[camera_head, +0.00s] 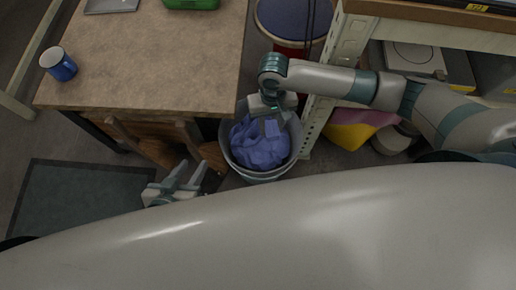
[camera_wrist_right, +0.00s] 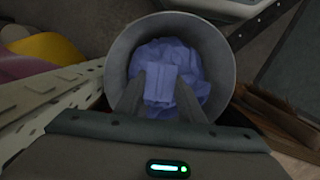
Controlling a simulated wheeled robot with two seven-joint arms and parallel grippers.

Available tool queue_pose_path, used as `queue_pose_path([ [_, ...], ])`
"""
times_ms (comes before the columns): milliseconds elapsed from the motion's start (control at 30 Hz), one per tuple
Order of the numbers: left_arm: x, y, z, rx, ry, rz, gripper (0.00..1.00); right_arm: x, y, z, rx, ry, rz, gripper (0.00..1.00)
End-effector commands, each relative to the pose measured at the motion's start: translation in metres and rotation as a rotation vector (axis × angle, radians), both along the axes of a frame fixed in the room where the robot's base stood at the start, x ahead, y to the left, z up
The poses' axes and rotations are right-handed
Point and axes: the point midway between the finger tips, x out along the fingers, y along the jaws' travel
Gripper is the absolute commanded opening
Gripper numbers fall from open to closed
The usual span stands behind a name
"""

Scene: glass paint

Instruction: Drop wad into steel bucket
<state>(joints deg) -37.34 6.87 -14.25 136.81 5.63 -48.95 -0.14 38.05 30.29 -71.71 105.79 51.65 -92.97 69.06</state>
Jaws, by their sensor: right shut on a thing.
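The steel bucket (camera_head: 285,165) stands on the floor between the table and the shelf. Crumpled blue-violet material (camera_head: 255,152) fills its inside; it also shows in the right wrist view (camera_wrist_right: 197,58). My right gripper (camera_head: 271,124) points down over the bucket. It is shut on a small blue-violet wad (camera_wrist_right: 160,84), seen between the fingertips in the right wrist view, within the bucket's outline. The wad's colour blends with the material behind it, so I cannot tell whether they touch. My left gripper (camera_head: 180,177) is open and empty, left of the bucket.
A table (camera_head: 160,50) with a blue mug (camera_head: 58,64) is at upper left, with a wooden chair (camera_head: 155,146) below it. A shelf post (camera_head: 318,115) stands close to the bucket's right. A blue-topped red container (camera_head: 292,20) is behind the bucket.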

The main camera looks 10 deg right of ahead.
Motion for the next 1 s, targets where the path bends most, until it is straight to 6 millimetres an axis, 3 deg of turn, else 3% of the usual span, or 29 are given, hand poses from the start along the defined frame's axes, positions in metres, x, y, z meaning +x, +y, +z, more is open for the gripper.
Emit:
queue_pose_path([
  [100,0.000,0.000,0.000,0.000,0.001,0.000,0.35,0.000,0.000,0.000,0.000,0.000,0.000,0.14],
  [133,0.000,0.000,0.000,0.000,0.001,0.000,0.35,0.000,0.000,0.000,0.000,0.000,0.000,0.42],
  [200,0.000,0.000,0.000,0.000,0.001,0.000,0.35,0.000,0.000,0.000,0.000,0.000,0.000,0.57],
  [667,-0.002,0.002,-0.001,0.010,0.019,0.001,0.35,0.001,-0.001,0.003,0.000,0.000,-0.001,0.57],
  [1000,-0.019,0.025,-0.012,0.091,0.174,0.009,0.35,0.006,-0.007,0.021,-0.001,0.001,-0.002,0.57],
])
